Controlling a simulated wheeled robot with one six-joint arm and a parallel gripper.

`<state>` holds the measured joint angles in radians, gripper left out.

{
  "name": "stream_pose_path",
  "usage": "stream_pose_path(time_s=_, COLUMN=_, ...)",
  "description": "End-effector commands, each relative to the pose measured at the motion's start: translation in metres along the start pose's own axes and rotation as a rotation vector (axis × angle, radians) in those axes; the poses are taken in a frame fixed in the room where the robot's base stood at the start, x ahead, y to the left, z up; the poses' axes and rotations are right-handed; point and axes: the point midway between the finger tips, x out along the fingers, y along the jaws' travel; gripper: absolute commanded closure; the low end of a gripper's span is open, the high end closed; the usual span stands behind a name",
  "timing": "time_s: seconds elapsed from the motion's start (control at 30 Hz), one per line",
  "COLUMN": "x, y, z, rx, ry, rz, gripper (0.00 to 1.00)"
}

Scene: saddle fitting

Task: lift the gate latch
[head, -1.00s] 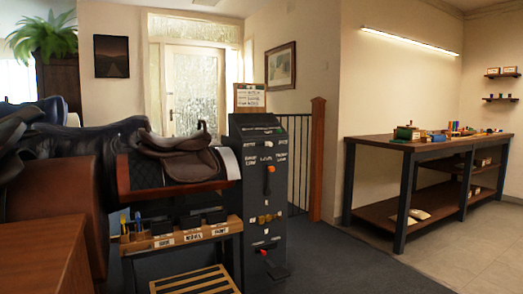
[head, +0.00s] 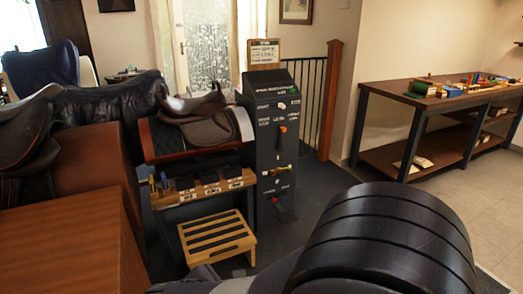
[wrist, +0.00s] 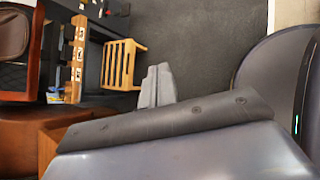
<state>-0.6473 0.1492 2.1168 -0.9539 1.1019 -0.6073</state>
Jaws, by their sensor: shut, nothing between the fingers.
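I cannot tell which fitting is the gate latch. My gripper (wrist: 157,85) shows in the wrist view with its grey fingers shut and empty. It points over the dark floor, right of the slatted stool, apart from the panel. My arm covers the lower right of the head view.
A workbench (head: 420,101) stands at right. Dark floor lies between.

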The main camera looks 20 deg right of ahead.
Motion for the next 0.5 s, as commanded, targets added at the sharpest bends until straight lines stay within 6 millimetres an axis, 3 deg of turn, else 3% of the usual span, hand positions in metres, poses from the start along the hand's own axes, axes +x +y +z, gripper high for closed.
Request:
stream_pose_path(time_s=0.03, x=-0.028, y=0.023, z=0.014, rx=-0.080, ry=-0.021, rz=0.055, gripper=1.00)
stream_pose_path(time_s=0.2, x=-0.089, y=0.083, z=0.026, rx=-0.340, ry=-0.116, rz=0.245, gripper=1.00)
stream_pose_path(time_s=0.4, x=-0.157, y=0.136, z=0.026, rx=-0.573, ry=-0.227, rz=0.437, gripper=1.00)
stream_pose_path(time_s=0.5, x=-0.180, y=0.150, z=0.024, rx=-0.643, ry=-0.268, rz=0.500, gripper=1.00)
